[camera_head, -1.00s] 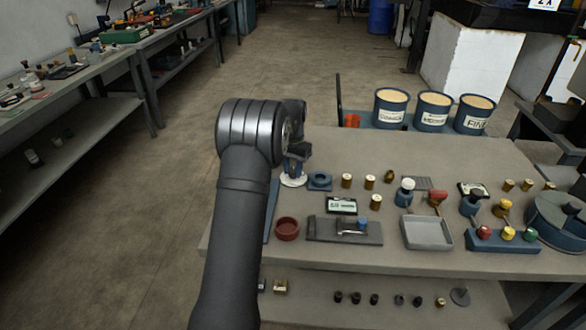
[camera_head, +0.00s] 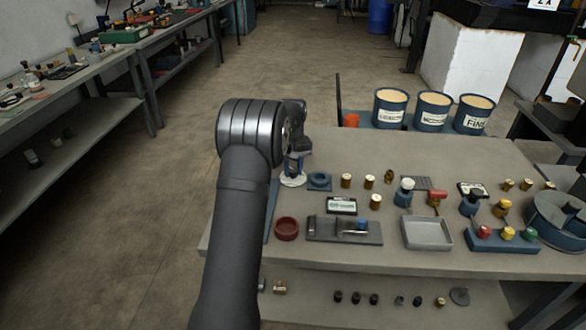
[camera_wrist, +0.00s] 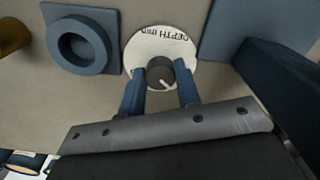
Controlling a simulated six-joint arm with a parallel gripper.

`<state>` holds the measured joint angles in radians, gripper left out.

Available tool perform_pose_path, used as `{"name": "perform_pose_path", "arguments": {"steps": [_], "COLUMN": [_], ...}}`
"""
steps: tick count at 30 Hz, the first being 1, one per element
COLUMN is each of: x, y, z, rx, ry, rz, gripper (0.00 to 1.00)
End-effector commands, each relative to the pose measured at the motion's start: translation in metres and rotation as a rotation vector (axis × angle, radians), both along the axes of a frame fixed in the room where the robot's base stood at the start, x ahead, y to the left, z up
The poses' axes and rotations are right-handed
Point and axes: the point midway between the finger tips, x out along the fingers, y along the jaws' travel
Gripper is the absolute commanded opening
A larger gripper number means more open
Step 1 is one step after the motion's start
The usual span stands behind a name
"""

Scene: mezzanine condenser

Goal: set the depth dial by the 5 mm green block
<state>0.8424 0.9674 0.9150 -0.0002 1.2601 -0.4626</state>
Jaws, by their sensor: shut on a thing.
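The depth dial is a white disc (camera_wrist: 178,42) marked "DEPTH mm" with a dark round knob (camera_wrist: 160,72) at its centre. A pale pointer line on the knob points to the lower right in the wrist view. My gripper (camera_wrist: 159,84) has its two blue fingers closed on either side of the knob. In the head view the dial's white disc (camera_head: 293,181) shows at the table's left end, below my gripper (camera_head: 294,168), and the knob is hidden there. I cannot make out a separate green block.
A blue ring-shaped holder (camera_head: 319,181) sits just right of the dial. Brass cylinders (camera_head: 346,181), a small display (camera_head: 341,205), a red dish (camera_head: 286,228) and a grey tray (camera_head: 428,247) stand nearby. Labelled buckets (camera_head: 433,111) stand at the back.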

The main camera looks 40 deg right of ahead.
Motion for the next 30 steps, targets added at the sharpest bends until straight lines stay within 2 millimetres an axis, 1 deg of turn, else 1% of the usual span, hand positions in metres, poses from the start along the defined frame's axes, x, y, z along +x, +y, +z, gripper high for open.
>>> {"name": "perform_pose_path", "arguments": {"steps": [6,12,27,28,30], "x": [0.0007,0.0007,0.001,0.001,0.0009], "y": [-0.0008,-0.0009,-0.001,-0.001,-0.001], "z": [0.0016,0.0017,0.002,0.002,0.002], "rx": [-0.002,-0.003,-0.004,-0.004,-0.004], "ry": [-0.003,-0.003,-0.004,-0.004,-0.004], "rz": [0.112,0.167,0.185,0.185,0.185], "gripper": [0.07,0.07,0.07,0.32,0.46]}}
